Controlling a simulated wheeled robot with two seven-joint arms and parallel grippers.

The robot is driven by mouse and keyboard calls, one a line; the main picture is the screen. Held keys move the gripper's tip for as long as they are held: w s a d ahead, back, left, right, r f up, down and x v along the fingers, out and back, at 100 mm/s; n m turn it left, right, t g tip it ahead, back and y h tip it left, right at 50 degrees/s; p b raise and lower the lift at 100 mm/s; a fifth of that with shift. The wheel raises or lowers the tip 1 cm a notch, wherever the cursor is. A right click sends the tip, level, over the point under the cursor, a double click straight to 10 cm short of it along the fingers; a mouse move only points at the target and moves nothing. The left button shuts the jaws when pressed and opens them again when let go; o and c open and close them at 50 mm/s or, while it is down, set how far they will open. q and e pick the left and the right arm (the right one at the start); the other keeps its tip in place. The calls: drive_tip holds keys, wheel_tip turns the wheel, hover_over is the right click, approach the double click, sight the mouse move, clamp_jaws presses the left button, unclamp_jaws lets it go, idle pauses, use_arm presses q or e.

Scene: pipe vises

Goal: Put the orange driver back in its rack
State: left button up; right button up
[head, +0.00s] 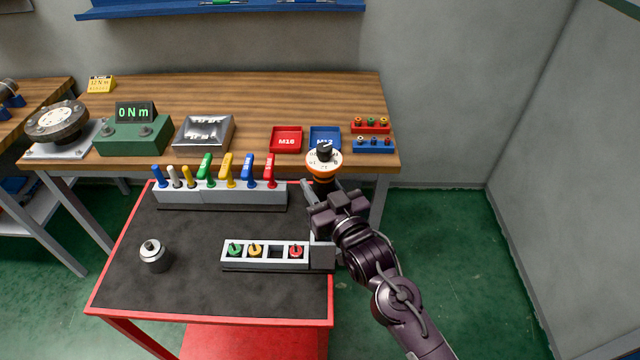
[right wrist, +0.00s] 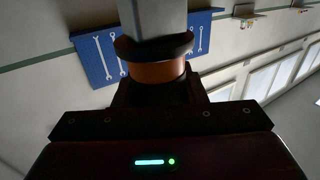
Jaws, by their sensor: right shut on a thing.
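The orange driver (head: 324,160) has an orange band, a pale marked top face and a black knob. My right gripper (head: 322,188) is shut on it and holds it up past the cart's right back corner. In the right wrist view the driver's orange band (right wrist: 158,72) sits between the dark jaws (right wrist: 158,92). A low grey rack (head: 262,265) stands on the cart's front right. It holds green, yellow and red drivers. One square slot (head: 275,252) between the yellow and red ones is empty. My left gripper is not in view.
A longer rack (head: 220,198) with several coloured handles stands at the cart's back. A metal cylinder (head: 154,255) stands at the cart's left. The workbench (head: 260,92) behind holds red (head: 286,132) and blue trays. The cart's dark mat (head: 190,290) is clear in front.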

drive_tip(key=shift+f+b, duration=3.1)
drive_tip(key=shift+f, duration=1.6)
idle(3.2)
